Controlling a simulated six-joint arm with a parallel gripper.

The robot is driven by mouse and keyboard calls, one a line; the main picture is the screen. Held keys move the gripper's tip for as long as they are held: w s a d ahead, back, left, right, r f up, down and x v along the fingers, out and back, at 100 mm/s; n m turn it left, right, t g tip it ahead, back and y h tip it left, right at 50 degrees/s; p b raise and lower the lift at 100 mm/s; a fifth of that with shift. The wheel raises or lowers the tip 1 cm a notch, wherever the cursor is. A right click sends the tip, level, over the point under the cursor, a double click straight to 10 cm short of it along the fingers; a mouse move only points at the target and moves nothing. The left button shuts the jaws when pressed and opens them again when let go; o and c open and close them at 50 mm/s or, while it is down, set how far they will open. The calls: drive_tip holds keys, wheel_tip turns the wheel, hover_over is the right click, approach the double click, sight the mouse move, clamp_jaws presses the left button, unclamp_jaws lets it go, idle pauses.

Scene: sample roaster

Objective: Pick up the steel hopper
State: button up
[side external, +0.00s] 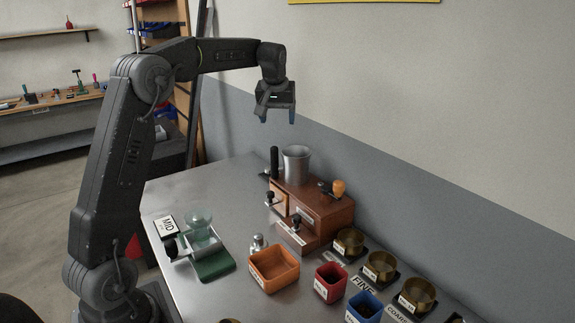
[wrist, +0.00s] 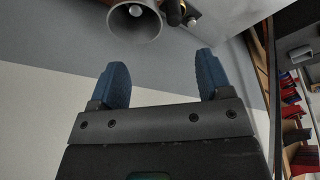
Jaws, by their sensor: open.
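The steel hopper (side external: 296,164) is a grey, open-topped metal cup that sits upright on top of the brown roaster (side external: 322,212) near the wall. In the wrist view the hopper (wrist: 134,26) shows at the top edge as a round rim, partly cut off, with a small pale round shape inside it. My gripper (side external: 277,117) is in the air above the hopper and a little to its left in the side view. In the wrist view my gripper (wrist: 157,75) has its two blue fingers wide apart with nothing between them.
A black upright handle (side external: 274,162) stands just left of the hopper, and an orange-brown knob (side external: 338,187) is to its right. An orange tray (side external: 273,270), a red box (side external: 330,283) and several brass cups stand in front. The steel table's left back area (side external: 215,185) is clear.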

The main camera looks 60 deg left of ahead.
sight(276, 147)
drive_tip(key=shift+n, duration=0.3)
drive_tip(key=shift+a+r+x, duration=0.1)
drive_tip(key=shift+a+x, duration=0.25)
drive_tip(key=shift+x, duration=2.2)
drive_tip(key=shift+a+r+x, duration=0.1)
drive_tip(key=shift+a+x, duration=0.2)
drive_tip(key=shift+x, duration=2.25)
drive_tip(key=shift+a+x, duration=0.35)
drive_tip(key=shift+x, duration=2.25)
drive_tip(key=shift+c, duration=0.5)
drive_tip(key=shift+s, duration=0.1)
drive_tip(key=c, duration=0.9)
